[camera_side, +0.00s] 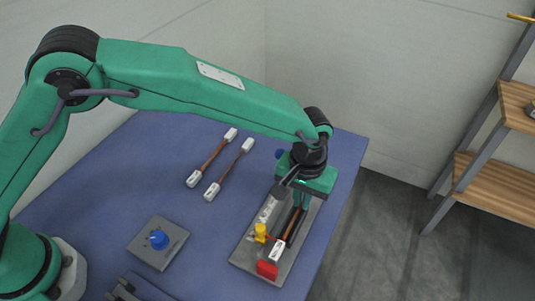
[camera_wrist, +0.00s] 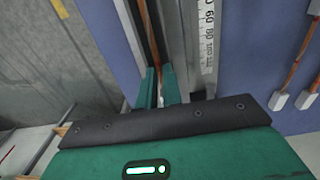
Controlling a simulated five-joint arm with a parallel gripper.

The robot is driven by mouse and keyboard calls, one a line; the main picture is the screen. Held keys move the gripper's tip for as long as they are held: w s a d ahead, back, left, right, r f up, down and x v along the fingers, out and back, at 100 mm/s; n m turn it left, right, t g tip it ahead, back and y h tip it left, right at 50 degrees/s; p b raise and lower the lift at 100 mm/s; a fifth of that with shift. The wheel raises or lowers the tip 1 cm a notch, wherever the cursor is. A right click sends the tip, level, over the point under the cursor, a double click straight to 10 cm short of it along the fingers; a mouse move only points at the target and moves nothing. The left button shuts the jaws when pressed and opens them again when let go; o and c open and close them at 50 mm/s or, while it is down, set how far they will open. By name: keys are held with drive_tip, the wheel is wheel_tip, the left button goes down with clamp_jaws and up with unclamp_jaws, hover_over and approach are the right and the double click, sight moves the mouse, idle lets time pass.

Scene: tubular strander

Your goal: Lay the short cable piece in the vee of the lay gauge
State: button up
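The lay gauge (camera_side: 242,256) is a grey plate at the table's right side, with a long channel and a scale strip that shows in the wrist view (camera_wrist: 208,45). A short copper cable piece (camera_side: 291,226) with a white end cap (camera_side: 277,250) lies along the channel; its far end is hidden behind my gripper. My gripper (camera_side: 297,207) is low over the gauge, pointing down. In the wrist view its two green fingers (camera_wrist: 161,75) stand close on either side of the copper cable (camera_wrist: 150,35). Whether they touch it is unclear.
Two more copper cables with white caps (camera_side: 211,157) (camera_side: 229,169) lie on the blue table left of the gauge. A grey block with a blue knob (camera_side: 158,239) stands nearer. The gauge carries a yellow part (camera_side: 260,232) and a red block (camera_side: 267,269). Wooden shelves (camera_side: 495,185) stand beyond.

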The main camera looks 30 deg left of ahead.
drive_tip(key=shift+o, duration=0.6)
drive_tip(key=shift+f, duration=0.25)
wheel_tip(320, 180, up, 8)
drive_tip(key=s+a+r+t+h, duration=0.1)
drive_tip(key=a+r, duration=0.6)
drive_tip(key=a, duration=0.4)
drive_tip(key=s+a+r+t, duration=0.2)
drive_tip(key=a+r, duration=0.6)
drive_tip(key=a, duration=0.4)
drive_tip(key=s+a+f+t+y, duration=0.1)
drive_tip(key=s+a+t, duration=0.1)
drive_tip(key=s+a, duration=1.3)
drive_tip(key=shift+a+t, duration=0.25)
drive_tip(key=shift+t, duration=0.05)
